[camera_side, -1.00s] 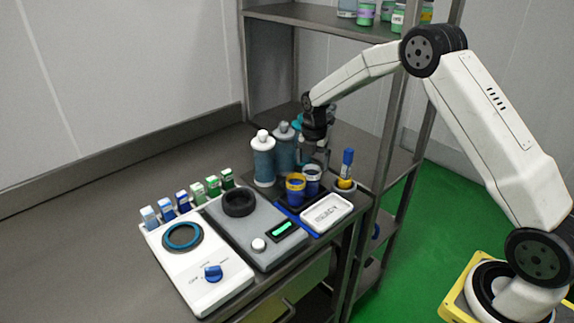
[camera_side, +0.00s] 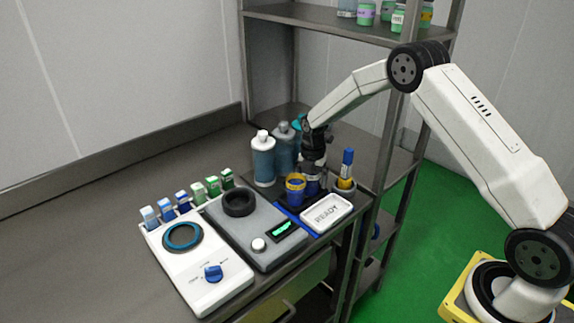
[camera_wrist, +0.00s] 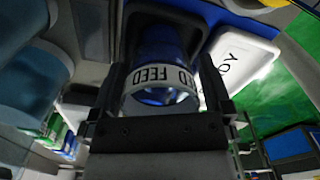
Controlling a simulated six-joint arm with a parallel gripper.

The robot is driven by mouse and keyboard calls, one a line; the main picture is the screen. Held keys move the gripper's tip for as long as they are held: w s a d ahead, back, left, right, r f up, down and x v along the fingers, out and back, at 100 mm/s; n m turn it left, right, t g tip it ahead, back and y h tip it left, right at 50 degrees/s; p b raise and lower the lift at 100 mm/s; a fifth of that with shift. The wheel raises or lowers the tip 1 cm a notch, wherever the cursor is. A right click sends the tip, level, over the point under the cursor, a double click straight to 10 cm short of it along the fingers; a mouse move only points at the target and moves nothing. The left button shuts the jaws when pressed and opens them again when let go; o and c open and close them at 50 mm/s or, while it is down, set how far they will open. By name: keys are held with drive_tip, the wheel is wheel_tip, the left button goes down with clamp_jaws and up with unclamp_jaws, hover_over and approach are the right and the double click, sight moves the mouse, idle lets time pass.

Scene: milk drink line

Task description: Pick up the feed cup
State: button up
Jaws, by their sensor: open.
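The feed cup (camera_wrist: 158,75) is blue with a white band reading FEED. In the wrist view it sits between the two dark fingers of my gripper (camera_wrist: 164,88); I cannot tell whether either finger touches it. In the side view the feed cup (camera_side: 312,187) stands on the dark and blue tray, and my gripper (camera_side: 314,172) is right over it, hiding its top. My gripper is open around the cup.
A blue cup with a yellow band (camera_side: 296,189) stands close left of the feed cup. A holder with a blue-capped yellow marker (camera_side: 346,170) is close right. A white READY tray (camera_side: 328,214) lies in front.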

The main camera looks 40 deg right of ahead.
idle(0.4)
drive_tip(key=c, duration=1.3)
drive_tip(key=shift+r, duration=0.15)
drive_tip(key=shift+c, duration=0.2)
drive_tip(key=shift+r, duration=1.45)
drive_tip(key=s+a+r, duration=0.2)
drive_tip(key=s+r, duration=0.7)
drive_tip(key=s, duration=0.4)
drive_tip(key=shift+s+r, duration=0.4)
